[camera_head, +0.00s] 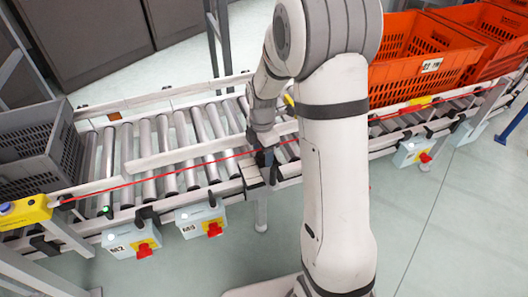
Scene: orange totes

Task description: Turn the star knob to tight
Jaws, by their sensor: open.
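My white arm reaches down from the top middle to the near rail of the roller conveyor (160,160). My gripper (267,163), dark and small in this view, is at the rail and points down. Its jaws are open, but the fingers are hard to make out against the dark parts there. I cannot pick out the star knob for certain; several small black fittings sit along the near rail, and the spot at my gripper is partly covered by it. I cannot tell whether the gripper touches a knob.
A grey tote (62,140) stands on the conveyor at left, orange totes (410,85) at right. A red cord (160,172) runs along the rail from a yellow box (25,212). Switch boxes M2 (118,249) and M3 (190,224) hang below. Floor in front is mostly clear.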

